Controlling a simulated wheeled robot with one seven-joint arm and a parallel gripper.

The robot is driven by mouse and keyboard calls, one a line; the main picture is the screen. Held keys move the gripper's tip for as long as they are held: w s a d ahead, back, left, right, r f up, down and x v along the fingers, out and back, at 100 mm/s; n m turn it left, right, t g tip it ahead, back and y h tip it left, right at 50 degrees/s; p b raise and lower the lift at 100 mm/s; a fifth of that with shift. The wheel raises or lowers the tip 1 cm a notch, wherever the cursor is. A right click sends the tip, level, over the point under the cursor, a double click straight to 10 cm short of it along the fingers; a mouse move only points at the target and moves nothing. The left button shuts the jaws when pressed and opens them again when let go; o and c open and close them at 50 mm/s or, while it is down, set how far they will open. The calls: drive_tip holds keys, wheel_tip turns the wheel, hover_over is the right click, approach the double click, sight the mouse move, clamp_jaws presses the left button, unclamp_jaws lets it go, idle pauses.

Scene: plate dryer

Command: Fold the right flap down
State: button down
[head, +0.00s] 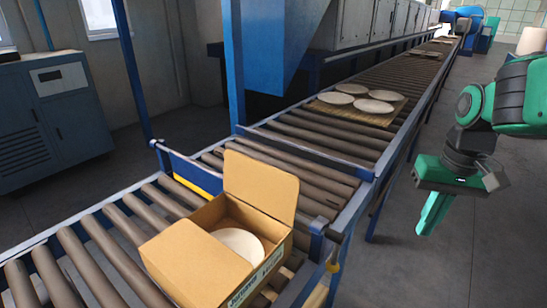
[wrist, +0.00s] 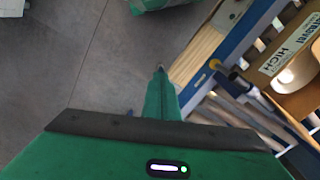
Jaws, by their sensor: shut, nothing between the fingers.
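A brown cardboard box (head: 262,268) stands on the roller conveyor, with a pale round plate (head: 240,242) inside. One flap (head: 262,185) stands upright along its far side. The other flap (head: 197,266) lies flat over the near-left part of the box. My green gripper (head: 433,215) is shut and empty, well to the right of the box, beyond the conveyor's edge, pointing down. In the wrist view my gripper (wrist: 160,78) points over the floor. Part of the box (wrist: 288,55) shows at the right edge there, its printed side visible; the upright flap is not clearly seen.
The roller conveyor (head: 110,235) runs from lower left to upper right between blue rails. Farther along, several round plates (head: 352,97) lie on a board. A blue post (head: 234,65) stands behind the box. The grey floor (head: 440,270) below my gripper is clear.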

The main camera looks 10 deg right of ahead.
drive_tip(key=w+a+r+n+g+y, duration=0.1)
drive_tip(key=w+a+r+n+y, duration=0.5)
drive_tip(key=w+a, duration=0.6)
drive_tip(key=w+a+r+n+y, duration=0.1)
drive_tip(key=w+a+r+n, duration=0.55)
drive_tip(key=w, duration=0.85)
drive_tip(key=s+a+f+n, duration=0.2)
drive_tip(key=s+a+f, duration=0.1)
drive_tip(key=a+f, duration=0.5)
drive_tip(key=shift+s+a+f+y, duration=0.2)
drive_tip(key=shift+a+y, duration=0.1)
drive_tip(key=shift+a, duration=1.1)
